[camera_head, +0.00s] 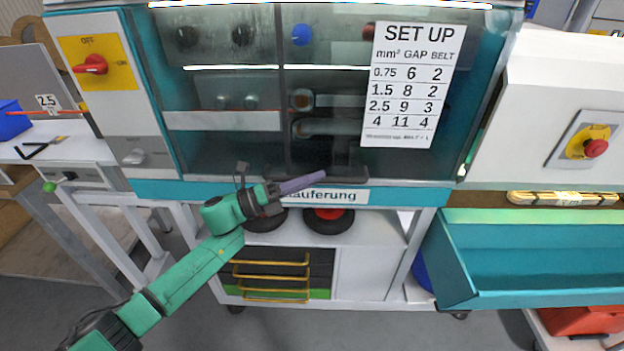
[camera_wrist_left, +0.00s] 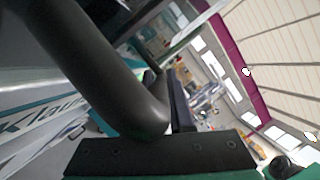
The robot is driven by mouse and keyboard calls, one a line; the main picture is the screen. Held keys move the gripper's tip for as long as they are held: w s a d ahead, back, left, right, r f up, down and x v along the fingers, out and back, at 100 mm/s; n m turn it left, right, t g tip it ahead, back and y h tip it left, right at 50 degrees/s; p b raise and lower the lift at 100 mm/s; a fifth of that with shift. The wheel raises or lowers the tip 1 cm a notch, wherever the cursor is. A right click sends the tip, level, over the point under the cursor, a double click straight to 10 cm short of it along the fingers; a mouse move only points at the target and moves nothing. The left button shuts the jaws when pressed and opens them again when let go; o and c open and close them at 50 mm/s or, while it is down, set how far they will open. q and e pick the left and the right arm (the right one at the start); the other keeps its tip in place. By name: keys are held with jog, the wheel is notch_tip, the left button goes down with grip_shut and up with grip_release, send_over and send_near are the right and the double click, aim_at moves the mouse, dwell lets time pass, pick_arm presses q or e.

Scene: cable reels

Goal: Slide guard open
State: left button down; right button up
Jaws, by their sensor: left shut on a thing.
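The guard (camera_head: 225,140) is a clear, teal-tinted panel across the front of the machine, in the head view. It covers the knobs and rollers behind it. Its dark handle (camera_head: 345,174) is at the lower edge, near the middle. My left gripper (camera_head: 312,181) reaches up from the lower left and is shut on this handle. In the left wrist view the dark handle bar (camera_wrist_left: 105,70) fills the left and middle, close in front of the gripper's base. The exact contact of the fingers is hard to see. My right gripper is not in view.
A SET UP sheet (camera_head: 412,85) hangs on the front at right. A red switch (camera_head: 92,65) is on the left cabinet and a red stop button (camera_head: 595,148) on the right one. Below are a shelf with dark reels (camera_head: 328,222) and a teal tray (camera_head: 540,262) at right.

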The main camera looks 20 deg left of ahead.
pick_arm(q)
notch_tip(320, 180, up, 37)
jog(key=p, duration=1.8)
jog(key=shift+r, duration=0.15)
jog(key=c, duration=0.8)
grip_release()
jog(key=b+v, duration=0.9)
jog(key=v, duration=0.5)
jog(key=shift+s+a+b, duration=0.2)
jog(key=shift+a+b, duration=0.1)
jog(key=shift+b, duration=0.1)
